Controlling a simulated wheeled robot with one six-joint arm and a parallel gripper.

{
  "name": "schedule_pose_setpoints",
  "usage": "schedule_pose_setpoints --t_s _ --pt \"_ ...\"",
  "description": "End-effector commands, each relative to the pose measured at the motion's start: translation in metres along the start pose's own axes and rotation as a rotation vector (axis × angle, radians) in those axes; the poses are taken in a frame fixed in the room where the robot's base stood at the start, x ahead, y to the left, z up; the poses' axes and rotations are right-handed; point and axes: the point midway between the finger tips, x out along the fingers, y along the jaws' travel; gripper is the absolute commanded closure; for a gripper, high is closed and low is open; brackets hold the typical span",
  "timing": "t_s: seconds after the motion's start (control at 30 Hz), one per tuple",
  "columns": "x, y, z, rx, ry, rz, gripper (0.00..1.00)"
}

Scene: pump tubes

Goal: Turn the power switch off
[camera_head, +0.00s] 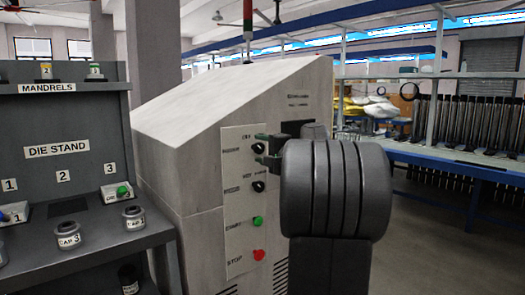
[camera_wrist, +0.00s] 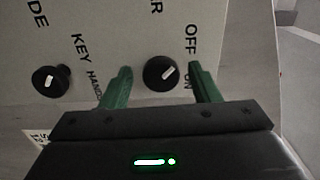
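The power switch (camera_wrist: 160,73) is a round black knob with a white pointer mark, on a light panel beside the printed words OFF and ON. In the wrist view it sits between the two green fingers of my gripper (camera_wrist: 161,84), with a gap showing on each side. The white mark slants up to the right; I cannot tell surely which word it points at. In the head view my gripper (camera_head: 269,149) is at the upper knob (camera_head: 258,147) of the machine's panel, and my dark wrist hides part of the machine.
A second black knob (camera_wrist: 50,80), by the word KEY, is left of the fingers. In the head view it is below (camera_head: 258,186), above a green start button (camera_head: 257,221) and a red stop button (camera_head: 259,254). A die stand (camera_head: 55,150) is at left; open floor lies at right.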

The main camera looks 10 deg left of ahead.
Motion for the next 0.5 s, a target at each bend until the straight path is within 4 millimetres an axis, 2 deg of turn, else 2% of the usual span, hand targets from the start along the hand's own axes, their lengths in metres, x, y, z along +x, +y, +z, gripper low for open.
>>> schedule_pose_setpoints --t_s 0.27,0.37,0.5 --pt "-0.003 -0.001 0.000 0.000 0.001 -0.001 0.44" --pt "-0.013 -0.002 -0.001 -0.001 0.003 -0.002 0.44" --pt "-0.040 -0.002 -0.001 0.000 0.005 -0.002 0.44"
